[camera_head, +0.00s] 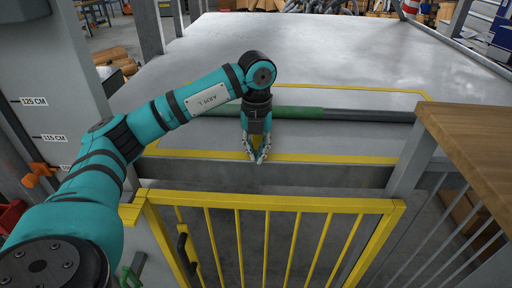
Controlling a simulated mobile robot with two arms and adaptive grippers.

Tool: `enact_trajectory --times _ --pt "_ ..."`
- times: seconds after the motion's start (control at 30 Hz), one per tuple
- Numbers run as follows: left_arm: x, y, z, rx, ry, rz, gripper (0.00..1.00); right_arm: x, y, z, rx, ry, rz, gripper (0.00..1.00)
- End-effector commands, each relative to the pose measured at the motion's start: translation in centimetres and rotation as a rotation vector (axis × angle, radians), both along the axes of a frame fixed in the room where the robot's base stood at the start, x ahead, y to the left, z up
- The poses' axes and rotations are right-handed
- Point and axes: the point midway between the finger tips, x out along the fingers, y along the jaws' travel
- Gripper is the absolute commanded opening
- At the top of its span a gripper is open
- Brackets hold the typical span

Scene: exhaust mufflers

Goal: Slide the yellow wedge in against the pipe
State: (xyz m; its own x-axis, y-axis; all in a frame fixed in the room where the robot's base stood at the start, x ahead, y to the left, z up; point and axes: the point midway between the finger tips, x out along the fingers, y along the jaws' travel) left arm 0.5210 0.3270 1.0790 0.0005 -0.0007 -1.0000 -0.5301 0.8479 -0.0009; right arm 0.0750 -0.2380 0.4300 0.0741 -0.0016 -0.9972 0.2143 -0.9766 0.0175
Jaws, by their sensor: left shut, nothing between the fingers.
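The pipe (365,115) is a dark grey tube lying crosswise on the grey metal table, with a green section (298,112) near its middle. My left gripper (259,158) points down at the near edge of the table, just in front of the pipe. Its fingertips are together. A small yellow patch (256,142) shows between and behind the fingers. It looks like part of the yellow wedge, mostly hidden by the gripper; I cannot tell whether it touches the pipe. My right gripper is out of view.
Yellow tape (350,158) outlines an area around the pipe on the table (340,50). A yellow railing (270,200) stands in front of the near edge. A wooden top (475,140) is at the right. The table beyond the pipe is clear.

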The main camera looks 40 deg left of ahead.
Motion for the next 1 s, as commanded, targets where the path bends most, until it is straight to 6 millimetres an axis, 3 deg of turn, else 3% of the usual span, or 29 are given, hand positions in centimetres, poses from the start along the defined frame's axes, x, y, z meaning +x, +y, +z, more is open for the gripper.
enact_trajectory --times 0.5,0.8,1.0 --pt "1.0 0.6 0.0 0.001 0.001 0.000 0.00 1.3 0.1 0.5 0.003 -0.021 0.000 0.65" --pt "3.9 2.3 0.0 0.000 0.000 0.002 0.00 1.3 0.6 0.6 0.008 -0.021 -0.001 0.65" --pt "4.2 2.6 -0.1 0.001 0.001 -0.001 0.00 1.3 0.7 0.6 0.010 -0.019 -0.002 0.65"
